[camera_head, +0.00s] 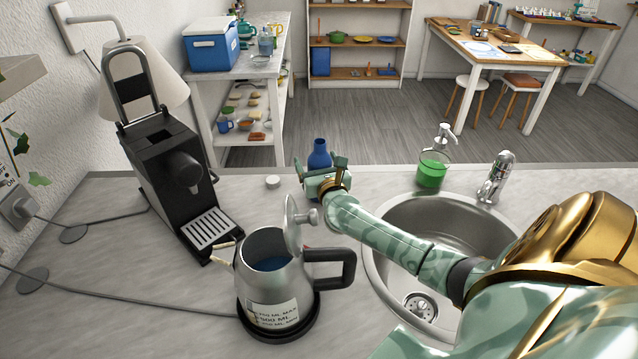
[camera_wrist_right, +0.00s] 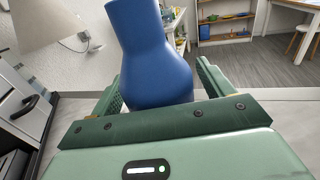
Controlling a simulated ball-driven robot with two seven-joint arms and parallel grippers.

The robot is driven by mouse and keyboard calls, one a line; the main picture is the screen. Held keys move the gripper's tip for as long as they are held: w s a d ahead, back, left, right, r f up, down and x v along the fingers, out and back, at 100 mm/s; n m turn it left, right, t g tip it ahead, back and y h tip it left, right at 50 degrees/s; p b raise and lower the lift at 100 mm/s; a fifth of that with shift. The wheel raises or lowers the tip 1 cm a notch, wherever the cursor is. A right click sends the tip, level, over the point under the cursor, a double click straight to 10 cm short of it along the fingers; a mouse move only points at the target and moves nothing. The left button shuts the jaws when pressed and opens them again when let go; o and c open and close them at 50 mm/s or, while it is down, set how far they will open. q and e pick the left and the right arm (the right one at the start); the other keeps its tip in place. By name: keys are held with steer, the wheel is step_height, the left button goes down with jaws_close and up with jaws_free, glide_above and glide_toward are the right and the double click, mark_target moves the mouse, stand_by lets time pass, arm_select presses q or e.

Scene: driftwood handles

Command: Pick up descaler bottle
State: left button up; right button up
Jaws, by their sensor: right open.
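The blue descaler bottle (camera_head: 319,152) stands upright at the far edge of the counter, partly hidden behind my right gripper. My right gripper (camera_head: 321,166) is open, with its fingers pointing away toward the bottle. In the right wrist view the bottle (camera_wrist_right: 153,55) fills the space between the two open fingers of the right gripper (camera_wrist_right: 160,88). One finger is on each side of its body, and the bottle's base is hidden by the gripper. I cannot tell whether either finger touches it. My left gripper is not in view.
A kettle (camera_head: 272,290) with its lid raised and blue liquid inside stands near the front. A black coffee machine (camera_head: 167,165) is at the left, a small white cap (camera_head: 272,182) nearby. A sink (camera_head: 390,215) and green soap dispenser (camera_head: 432,172) are at the right.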

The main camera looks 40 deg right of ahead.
mark_target(317, 151)
steer(key=shift+r, duration=0.1)
steer(key=c, duration=1.7)
steer(key=shift+r, duration=0.1)
steer(key=shift+c, duration=0.2)
steer(key=shift+r+p, duration=0.8)
steer(key=shift+r, duration=0.7)
steer(key=s+d+r+p, duration=0.3)
steer(key=s+d+r, duration=0.4)
steer(key=s, duration=0.5)
steer(key=shift+r+p, duration=0.35)
steer(key=shift+r, duration=1)
steer(key=shift+d, duration=0.15)
